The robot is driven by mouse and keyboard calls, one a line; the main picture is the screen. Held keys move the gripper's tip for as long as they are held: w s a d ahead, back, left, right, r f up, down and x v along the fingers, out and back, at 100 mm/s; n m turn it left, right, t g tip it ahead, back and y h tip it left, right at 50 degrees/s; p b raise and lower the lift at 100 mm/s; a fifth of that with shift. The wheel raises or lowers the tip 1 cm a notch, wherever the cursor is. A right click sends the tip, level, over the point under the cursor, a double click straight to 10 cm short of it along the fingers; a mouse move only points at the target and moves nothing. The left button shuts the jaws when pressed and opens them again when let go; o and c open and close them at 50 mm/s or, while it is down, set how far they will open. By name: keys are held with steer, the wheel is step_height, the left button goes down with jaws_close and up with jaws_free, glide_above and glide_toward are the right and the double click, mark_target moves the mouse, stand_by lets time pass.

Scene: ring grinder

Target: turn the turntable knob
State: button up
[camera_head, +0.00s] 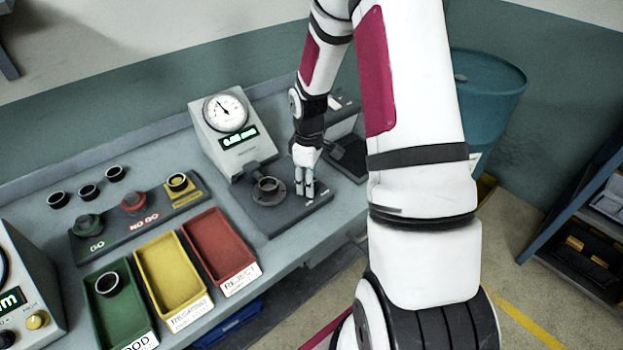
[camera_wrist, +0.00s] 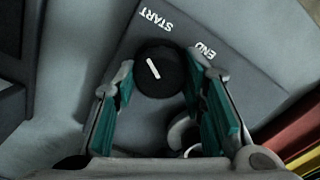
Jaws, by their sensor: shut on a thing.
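The turntable knob (camera_wrist: 158,70) is a round black knob with a white pointer line, on a dark plate marked START (camera_wrist: 155,18) and END (camera_wrist: 203,53). In the head view my gripper (camera_head: 306,190) reaches down to the right part of the turntable base (camera_head: 285,218) and hides the knob. The round turntable with a ring (camera_head: 268,186) sits to its left.
A dial gauge (camera_head: 226,112) stands behind the turntable. Red (camera_head: 249,262), yellow (camera_head: 203,290) and green (camera_head: 148,322) trays lie to the left at the front. A button panel (camera_head: 110,232) and several dark rings (camera_head: 88,191) lie farther left. A blue barrel (camera_head: 497,85) stands at right.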

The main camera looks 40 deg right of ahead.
steer(key=shift+n, duration=0.6)
steer(key=o, duration=1.2)
steer(key=shift+c, duration=0.2)
step_height(320, 180, up, 12)
